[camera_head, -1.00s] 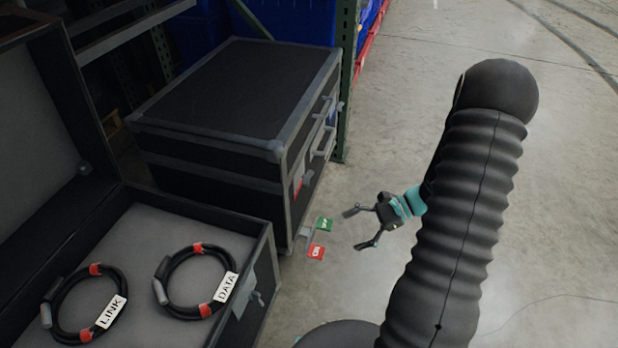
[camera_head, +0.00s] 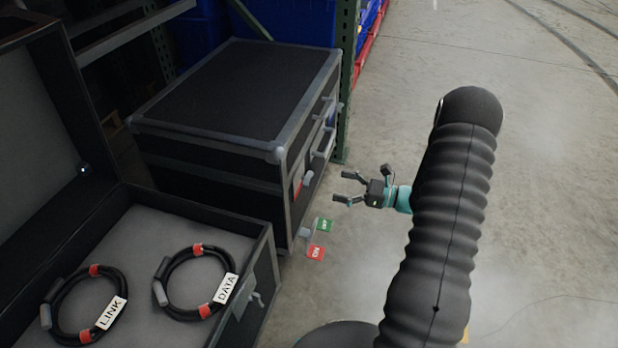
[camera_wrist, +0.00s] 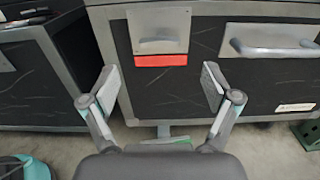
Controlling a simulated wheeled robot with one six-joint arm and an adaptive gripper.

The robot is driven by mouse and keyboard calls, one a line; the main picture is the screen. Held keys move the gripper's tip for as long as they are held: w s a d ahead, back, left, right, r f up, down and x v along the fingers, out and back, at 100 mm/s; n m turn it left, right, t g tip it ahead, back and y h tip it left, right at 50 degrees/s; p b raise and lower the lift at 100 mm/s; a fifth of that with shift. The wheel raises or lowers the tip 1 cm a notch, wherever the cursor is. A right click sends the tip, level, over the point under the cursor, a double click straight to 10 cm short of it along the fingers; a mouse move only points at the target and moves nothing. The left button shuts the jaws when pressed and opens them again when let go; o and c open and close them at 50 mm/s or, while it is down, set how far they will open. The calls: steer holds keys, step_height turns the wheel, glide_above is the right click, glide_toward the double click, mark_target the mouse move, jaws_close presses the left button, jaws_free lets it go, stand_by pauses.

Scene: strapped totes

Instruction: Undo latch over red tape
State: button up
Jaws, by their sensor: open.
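The closed black case (camera_head: 240,100) with grey edges stands in the middle of the head view. On its front, in the wrist view, a grey latch (camera_wrist: 158,40) sits directly above a strip of red tape (camera_wrist: 160,60). In the head view the red tape (camera_head: 298,190) shows as a thin sliver near the case's front corner. My gripper (camera_head: 340,187) is open and empty in front of this case, apart from it. In the wrist view my gripper (camera_wrist: 160,88) has its fingers spread on either side, with the tape and latch between and above the fingertips.
A grey handle (camera_wrist: 275,42) juts from the case to the right of the latch. An open case (camera_head: 262,262) holding two looped cables stands at left. Green (camera_head: 325,226) and red (camera_head: 316,253) tags lie low before the case. A green rack post (camera_head: 348,80) stands behind.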

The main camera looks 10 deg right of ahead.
mark_target(312, 179)
steer(key=x, duration=1)
steer(key=shift+p, duration=0.3)
steer(key=c, duration=1.2)
